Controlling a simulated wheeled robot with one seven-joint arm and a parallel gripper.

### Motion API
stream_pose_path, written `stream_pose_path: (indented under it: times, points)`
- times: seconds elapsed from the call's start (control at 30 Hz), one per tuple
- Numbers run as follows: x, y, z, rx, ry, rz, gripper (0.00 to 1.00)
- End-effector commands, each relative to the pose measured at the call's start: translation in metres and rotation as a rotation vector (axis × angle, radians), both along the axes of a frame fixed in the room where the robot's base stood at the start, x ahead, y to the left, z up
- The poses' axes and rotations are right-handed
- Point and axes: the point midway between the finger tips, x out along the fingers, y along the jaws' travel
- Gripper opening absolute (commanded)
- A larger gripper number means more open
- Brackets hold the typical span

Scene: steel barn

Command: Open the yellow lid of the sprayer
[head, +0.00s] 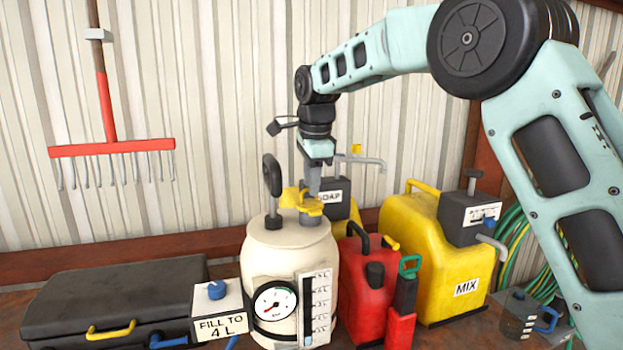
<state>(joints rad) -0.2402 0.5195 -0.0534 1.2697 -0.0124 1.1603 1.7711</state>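The sprayer (262,250) is a cream-white rounded tank standing on the bench, with a dial gauge and a level scale on its front. Its yellow lid (311,210) is on top, at the right of an upright black handle (272,176). My gripper (313,192) points straight down at the lid, and its fingertips are at or very near the yellow part. The fingers overlap in this view, so I cannot tell whether they grip the lid or how wide they are. The lid's underside and its seat are hidden.
A black case (110,295) and a "FILL TO 4 L" box (219,310) stand left. A red can (365,285), a yellow "MIX" container (415,250) and a dark measuring jug (520,315) stand right. A "SOAP" container (345,212) is close behind the gripper. A rake (112,148) hangs on the wall.

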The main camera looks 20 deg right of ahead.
Motion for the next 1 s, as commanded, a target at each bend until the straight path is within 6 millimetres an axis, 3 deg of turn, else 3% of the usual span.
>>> stream_pose_path:
  times: [0.07, 0.17, 0.57, 1.0]
  points:
    - [0.000, 0.000, 0.000, 0.000, 0.000, 0.000, 0.28]
    - [0.000, 0.000, 0.000, 0.000, 0.000, 0.000, 0.00]
    - [-0.002, 0.000, -0.002, 0.000, -0.025, 0.001, 0.00]
    - [-0.019, 0.001, -0.001, 0.001, -0.255, 0.002, 0.00]
